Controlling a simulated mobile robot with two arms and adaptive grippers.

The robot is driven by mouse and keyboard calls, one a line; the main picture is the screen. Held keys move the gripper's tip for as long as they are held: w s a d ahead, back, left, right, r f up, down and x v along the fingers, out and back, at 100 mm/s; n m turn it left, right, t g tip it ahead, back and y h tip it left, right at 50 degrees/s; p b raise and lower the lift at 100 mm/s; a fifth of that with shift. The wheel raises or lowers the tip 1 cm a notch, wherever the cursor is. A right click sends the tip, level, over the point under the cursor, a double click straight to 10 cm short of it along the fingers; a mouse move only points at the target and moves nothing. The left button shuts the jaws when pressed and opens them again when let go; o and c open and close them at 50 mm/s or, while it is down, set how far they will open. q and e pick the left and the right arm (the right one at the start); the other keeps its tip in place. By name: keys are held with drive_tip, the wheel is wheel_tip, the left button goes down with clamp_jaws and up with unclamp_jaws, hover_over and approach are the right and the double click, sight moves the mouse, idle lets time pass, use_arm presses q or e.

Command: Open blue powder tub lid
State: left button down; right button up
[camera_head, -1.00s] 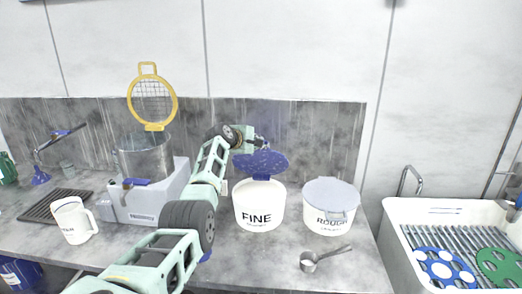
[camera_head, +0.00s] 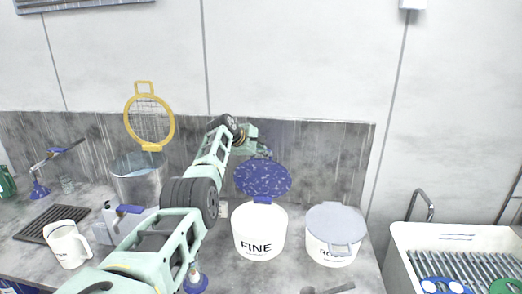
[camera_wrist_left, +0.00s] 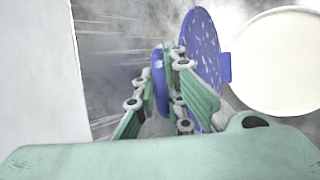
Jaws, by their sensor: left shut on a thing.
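The white powder tub marked FINE (camera_head: 258,238) stands on the counter with its top uncovered. Its speckled blue lid (camera_head: 262,179) is swung up at the back of the tub, joined at a small blue hinge tab. My left gripper (camera_head: 262,150) is behind the lid, partly hidden by it. In the left wrist view, the gripper (camera_wrist_left: 162,88) is shut on a blue handle on the outer side of the lid (camera_wrist_left: 203,60). The tub's round pale opening (camera_wrist_left: 282,62) shows to the right there. My right gripper is not in view.
A second white tub marked ROUGH (camera_head: 331,248), with a grey lid on, stands close on the right. A metal scoop (camera_head: 335,289) lies in front of it. A white jug (camera_head: 67,246) and a steel pot (camera_head: 138,181) are to the left. A wall rises behind.

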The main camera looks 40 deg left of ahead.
use_arm(q)
drive_tip(key=c, duration=1.8)
unclamp_jaws()
drive_tip(key=shift+w+f, duration=0.1)
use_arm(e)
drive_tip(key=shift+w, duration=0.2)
use_arm(q)
drive_tip(key=shift+s+r, duration=0.35)
drive_tip(key=shift+s, duration=0.05)
drive_tip(key=v, duration=1.1)
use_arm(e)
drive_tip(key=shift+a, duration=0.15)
